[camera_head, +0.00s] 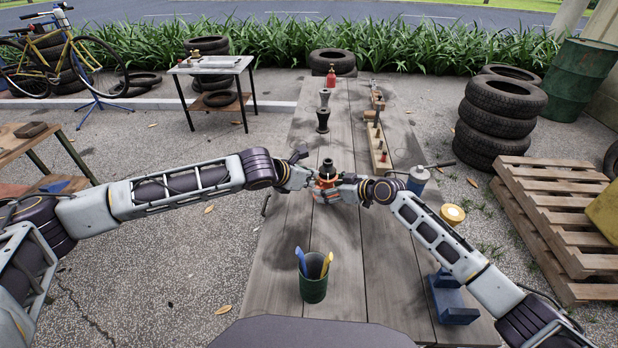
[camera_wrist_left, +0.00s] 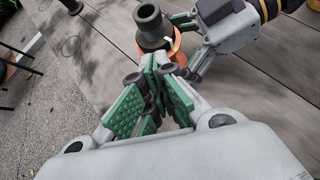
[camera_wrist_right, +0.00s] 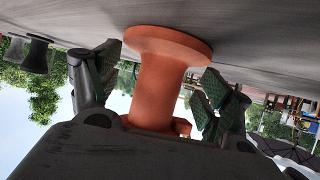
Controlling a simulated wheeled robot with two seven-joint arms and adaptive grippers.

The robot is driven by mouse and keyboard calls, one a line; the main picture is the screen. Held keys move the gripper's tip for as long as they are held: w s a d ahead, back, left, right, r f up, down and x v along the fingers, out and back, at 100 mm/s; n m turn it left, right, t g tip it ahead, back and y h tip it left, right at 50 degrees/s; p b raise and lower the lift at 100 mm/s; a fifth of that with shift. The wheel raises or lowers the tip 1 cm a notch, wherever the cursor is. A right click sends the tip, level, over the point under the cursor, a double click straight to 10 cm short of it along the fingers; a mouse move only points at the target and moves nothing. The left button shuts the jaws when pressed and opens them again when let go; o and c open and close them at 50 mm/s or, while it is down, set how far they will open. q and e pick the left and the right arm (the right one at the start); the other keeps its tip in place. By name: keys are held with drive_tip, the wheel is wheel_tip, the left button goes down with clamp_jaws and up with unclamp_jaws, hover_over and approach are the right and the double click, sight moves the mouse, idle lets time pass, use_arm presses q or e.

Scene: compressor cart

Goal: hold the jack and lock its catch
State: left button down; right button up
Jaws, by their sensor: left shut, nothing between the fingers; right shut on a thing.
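The jack (camera_head: 327,169) stands upright on the plank table, with a dark ringed top and an orange body. It also shows in the left wrist view (camera_wrist_left: 150,25) and, as an orange spool-shaped body, in the right wrist view (camera_wrist_right: 158,85). My right gripper (camera_wrist_right: 160,78) is shut on the jack's body, one finger on each side. My left gripper (camera_head: 310,182) is shut and empty beside the jack; its green pads meet in the left wrist view (camera_wrist_left: 152,85), just in front of the orange body. I cannot make out the catch clearly.
A green cup (camera_head: 313,288) with blue and yellow tools stands near the front of the plank table (camera_head: 345,270). Behind are dark spools (camera_head: 322,120), a wooden rack (camera_head: 378,150) and a red bottle (camera_head: 331,77).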

use_arm(q)
drive_tip(key=shift+r, duration=0.4)
drive_tip(key=shift+r, duration=0.35)
drive_tip(key=shift+r, duration=0.15)
idle(0.5)
wheel_tip(320, 180, up, 10)
drive_tip(key=shift+s+a, duration=0.3)
drive_tip(key=shift+s, duration=0.1)
drive_tip(key=c, duration=2.2)
unclamp_jaws()
